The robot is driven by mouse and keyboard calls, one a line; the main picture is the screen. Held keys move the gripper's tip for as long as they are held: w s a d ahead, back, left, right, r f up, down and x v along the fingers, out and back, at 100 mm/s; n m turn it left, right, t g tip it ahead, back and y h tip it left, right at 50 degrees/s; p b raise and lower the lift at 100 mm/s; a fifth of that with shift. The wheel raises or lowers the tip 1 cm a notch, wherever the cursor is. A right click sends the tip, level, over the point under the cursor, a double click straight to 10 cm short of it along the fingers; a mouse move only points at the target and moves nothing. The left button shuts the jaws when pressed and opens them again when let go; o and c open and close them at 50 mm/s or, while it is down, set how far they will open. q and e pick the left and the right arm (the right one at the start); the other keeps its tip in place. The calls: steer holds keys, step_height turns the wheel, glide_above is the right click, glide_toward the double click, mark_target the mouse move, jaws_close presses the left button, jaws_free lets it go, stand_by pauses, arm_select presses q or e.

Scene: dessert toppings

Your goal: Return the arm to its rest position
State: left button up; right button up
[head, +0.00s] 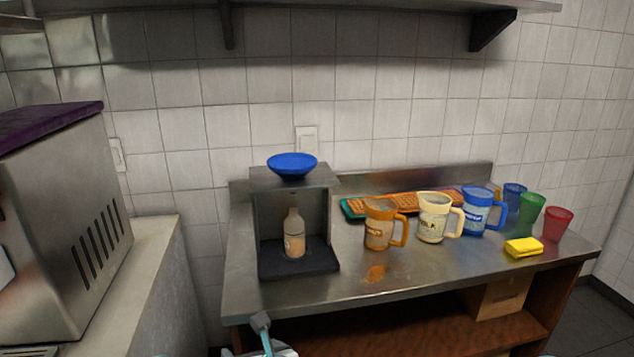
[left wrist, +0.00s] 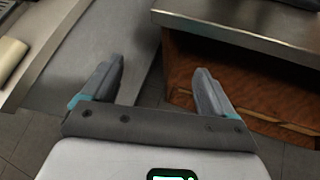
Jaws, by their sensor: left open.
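My left gripper (left wrist: 152,88) is open and empty in the left wrist view, its two grey fingers spread apart. In the head view part of the left gripper (head: 262,330) shows at the bottom, in front of and below the steel table's front edge. It is apart from everything on the table. The right gripper is not in view.
On the steel table (head: 330,285) stand a dispenser (head: 262,210) with a bottle (head: 294,235) inside and a blue bowl (head: 292,165) on top. Several jugs and cups and a yellow sponge (head: 523,247) stand right. An orange spill (head: 375,273) lies mid-table.

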arm_select(q)
steer(key=a+f+m+g+p, duration=0.1)
steer(key=a+f+m, duration=0.2)
steer(key=a+f, duration=0.55)
steer(key=s+a+f+m+g+h+p, duration=0.1)
steer(key=s+f+m+h, duration=0.15)
steer(key=f+m, duration=0.35)
steer(key=s+a+f+m+g+h+p, duration=0.1)
steer(key=s+a+f+m+g, duration=0.2)
steer(key=f, duration=0.4)
steer(key=s+d+f+m+g+h, duration=0.2)
steer(key=s+d+m, duration=0.4)
steer(key=s+m, duration=0.3)
steer(key=s+d+f+m+g+h, duration=0.2)
steer(key=s+d+m+h, duration=0.3)
steer(key=s+m, duration=0.4)
steer(key=d+f+m, duration=0.1)
steer(key=m, duration=0.6)
steer(key=shift+f+m, duration=0.35)
steer(key=shift+m, duration=0.05)
